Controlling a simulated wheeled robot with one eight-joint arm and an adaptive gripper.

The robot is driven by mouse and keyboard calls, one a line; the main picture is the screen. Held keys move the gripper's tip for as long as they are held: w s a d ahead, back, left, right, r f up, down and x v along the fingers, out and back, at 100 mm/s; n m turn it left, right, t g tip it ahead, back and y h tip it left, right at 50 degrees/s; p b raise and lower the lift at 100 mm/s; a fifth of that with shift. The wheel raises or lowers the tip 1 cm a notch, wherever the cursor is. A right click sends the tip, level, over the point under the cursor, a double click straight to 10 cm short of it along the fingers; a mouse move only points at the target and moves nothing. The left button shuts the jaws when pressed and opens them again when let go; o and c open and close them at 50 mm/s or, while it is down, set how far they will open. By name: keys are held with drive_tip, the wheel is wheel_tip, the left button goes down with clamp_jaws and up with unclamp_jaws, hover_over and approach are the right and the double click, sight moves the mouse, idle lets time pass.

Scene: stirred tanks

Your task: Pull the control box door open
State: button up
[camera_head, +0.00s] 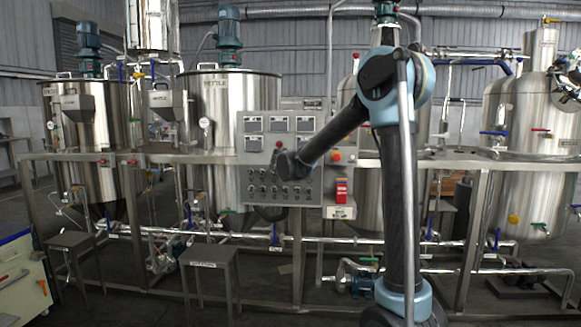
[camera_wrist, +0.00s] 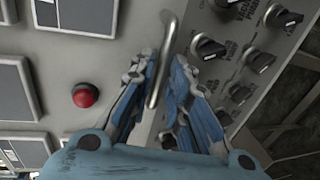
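The control box (camera_head: 254,160) is a pale grey panel with screens above and several black knobs below, facing me in the head view. In the wrist view its face (camera_wrist: 60,60) shows a red button and screens on the left, knobs on the right. A slim metal bar handle (camera_wrist: 166,60) stands out from it near the seam between the lighter and darker parts. My gripper (camera_wrist: 160,72) has one finger on each side of the handle, with gaps visible, so it is open around it. In the head view my wrist hides most of the gripper. I cannot tell whether the door is ajar.
Steel tanks (camera_head: 100,120) stand behind a metal frame rail (camera_head: 420,165) that runs across the scene. A red device (camera_head: 341,190) hangs right of the box. Stools (camera_head: 208,256) stand in front at lower left. Pipes run low along the frame.

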drive_tip(key=shift+w+f, duration=0.1)
drive_tip(key=shift+w, duration=0.35)
clamp_jaws()
